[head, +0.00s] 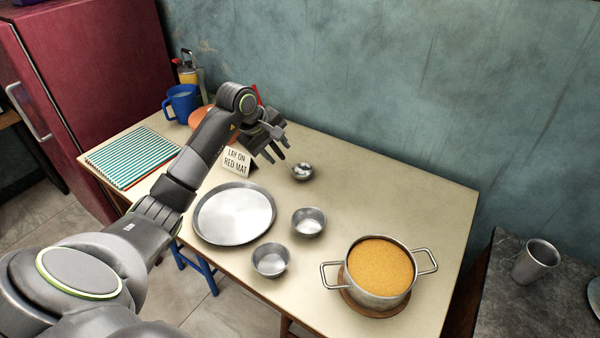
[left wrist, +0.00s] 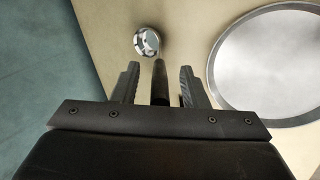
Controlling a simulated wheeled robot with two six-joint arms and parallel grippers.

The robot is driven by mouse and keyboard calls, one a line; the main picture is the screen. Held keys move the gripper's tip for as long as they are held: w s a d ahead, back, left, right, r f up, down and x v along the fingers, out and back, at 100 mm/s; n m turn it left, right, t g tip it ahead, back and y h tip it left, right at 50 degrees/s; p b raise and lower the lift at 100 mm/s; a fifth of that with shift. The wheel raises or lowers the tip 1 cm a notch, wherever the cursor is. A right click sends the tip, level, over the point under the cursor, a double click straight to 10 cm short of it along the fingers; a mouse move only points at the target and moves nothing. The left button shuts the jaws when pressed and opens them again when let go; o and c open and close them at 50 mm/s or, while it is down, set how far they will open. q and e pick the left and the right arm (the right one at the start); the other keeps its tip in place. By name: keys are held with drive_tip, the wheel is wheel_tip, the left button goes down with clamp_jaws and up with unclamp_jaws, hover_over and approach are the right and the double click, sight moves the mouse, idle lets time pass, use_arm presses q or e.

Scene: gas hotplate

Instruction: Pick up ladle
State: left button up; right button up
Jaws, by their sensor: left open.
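The ladle shows in the head view as a small shiny metal bowl (head: 302,172) on the table near the wall; my left gripper hides its handle there. In the left wrist view the ladle's bowl (left wrist: 147,42) lies just beyond the fingertips, and its dark handle (left wrist: 160,80) runs back between the two fingers. My left gripper (head: 274,158) is open and points down over the handle, with a gap on each side of it (left wrist: 158,85). I cannot tell how far the fingertips are above the table. My right gripper is not in view.
A round metal plate (head: 235,192), two small metal bowls (head: 308,222) (head: 270,260) and a pot of orange food (head: 380,268) stand toward the front. A sign (head: 237,161) stands left of the gripper. A blue mug (head: 182,103) and striped mat (head: 130,157) are farther left.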

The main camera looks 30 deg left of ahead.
use_arm(q)
clamp_jaws()
